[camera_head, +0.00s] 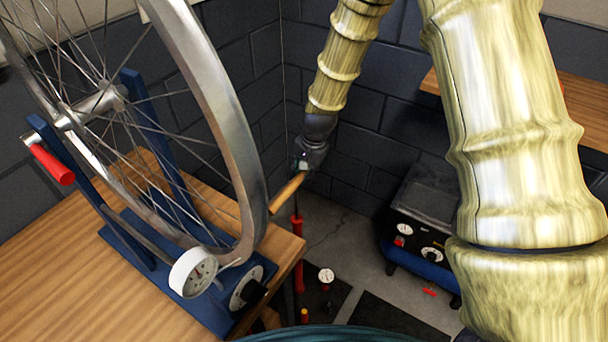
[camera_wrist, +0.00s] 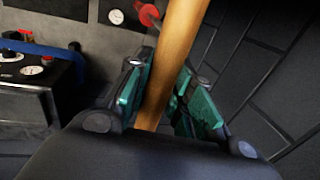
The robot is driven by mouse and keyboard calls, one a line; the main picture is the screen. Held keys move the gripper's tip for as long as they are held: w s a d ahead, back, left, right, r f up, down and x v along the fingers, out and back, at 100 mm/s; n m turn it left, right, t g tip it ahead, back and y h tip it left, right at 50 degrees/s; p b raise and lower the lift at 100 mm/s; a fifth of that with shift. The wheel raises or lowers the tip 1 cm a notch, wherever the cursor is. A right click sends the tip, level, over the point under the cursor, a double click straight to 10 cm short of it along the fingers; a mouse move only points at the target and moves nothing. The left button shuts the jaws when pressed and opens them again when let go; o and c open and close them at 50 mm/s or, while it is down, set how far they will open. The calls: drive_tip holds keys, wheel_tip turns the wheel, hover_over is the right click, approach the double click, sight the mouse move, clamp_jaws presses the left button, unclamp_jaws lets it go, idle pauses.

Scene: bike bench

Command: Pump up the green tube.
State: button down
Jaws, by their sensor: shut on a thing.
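A floor pump with a red barrel (camera_head: 298,255) stands on the floor beyond the bench's right corner. Its wooden handle (camera_head: 287,194) is at the top of a thin rod. My gripper (camera_head: 302,167) is shut on this handle; in the wrist view the handle (camera_wrist: 165,85) runs between the green finger pads. Part of the pump's red top (camera_wrist: 150,13) shows behind the handle. A round white gauge (camera_head: 326,275) is near the pump's foot. A dark teal curved edge (camera_head: 320,335) shows at the bottom of the head view; I cannot tell whether it is the green tube.
A wooden bench (camera_head: 60,280) at left carries a wheel (camera_head: 222,110) in a blue stand (camera_head: 120,245) with a white dial (camera_head: 193,272). A black box with gauges (camera_head: 425,225) stands on the floor at right. Dark block walls are close behind my gripper.

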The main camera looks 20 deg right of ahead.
wheel_tip(320, 180, up, 17)
drive_tip(key=p, duration=1.2)
drive_tip(key=shift+r, duration=0.2)
drive_tip(key=shift+f, duration=0.1)
wheel_tip(320, 180, down, 29)
drive_tip(key=b, duration=1.2)
drive_tip(key=shift+r, duration=0.2)
idle(0.6)
wheel_tip(320, 180, up, 29)
drive_tip(key=p, duration=1.9)
drive_tip(key=shift+f, duration=0.15)
